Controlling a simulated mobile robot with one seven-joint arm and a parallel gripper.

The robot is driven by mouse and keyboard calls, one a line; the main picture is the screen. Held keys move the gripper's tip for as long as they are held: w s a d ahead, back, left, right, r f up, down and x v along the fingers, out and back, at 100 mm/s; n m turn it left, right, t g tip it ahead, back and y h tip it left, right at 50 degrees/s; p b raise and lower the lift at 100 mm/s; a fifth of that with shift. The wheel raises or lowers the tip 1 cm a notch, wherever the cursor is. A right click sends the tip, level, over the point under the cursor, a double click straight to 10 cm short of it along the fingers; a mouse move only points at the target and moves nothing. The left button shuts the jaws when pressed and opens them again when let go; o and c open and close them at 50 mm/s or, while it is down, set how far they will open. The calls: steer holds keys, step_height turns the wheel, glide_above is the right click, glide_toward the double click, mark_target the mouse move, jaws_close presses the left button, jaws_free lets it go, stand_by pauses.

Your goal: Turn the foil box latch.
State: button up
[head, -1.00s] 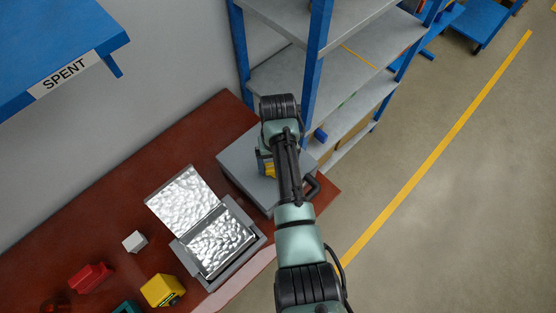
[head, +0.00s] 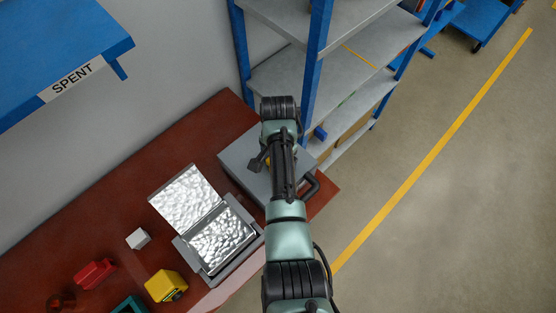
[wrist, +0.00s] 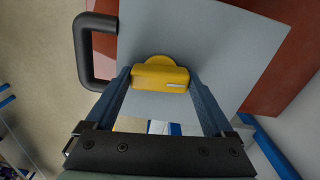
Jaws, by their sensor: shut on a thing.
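A grey closed box (head: 238,152) with a black handle (head: 314,186) stands on the red-brown bench. A yellow latch (wrist: 160,74), a round base with a raised bar, sits on the grey face of this box (wrist: 210,40) in the wrist view. My gripper (wrist: 160,82) is shut on the latch, with one finger at each end of the bar. In the head view my arm covers much of the box, and only a sliver of the latch (head: 267,161) shows beside the gripper.
An open box lined with foil (head: 220,238) lies left of the grey box. A white cube (head: 138,239), a yellow block (head: 166,286) and a red object (head: 95,274) lie further left. A blue shelf rack (head: 318,60) stands close behind.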

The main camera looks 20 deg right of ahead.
steer(key=shift+w+r+m, duration=0.1)
steer(key=shift+m, duration=0.5)
steer(key=shift+d, duration=0.1)
steer(key=o, duration=1.1)
step_height(320, 180, up, 13)
steer(key=shift+f+b, duration=0.1)
steer(key=shift+b, duration=0.7)
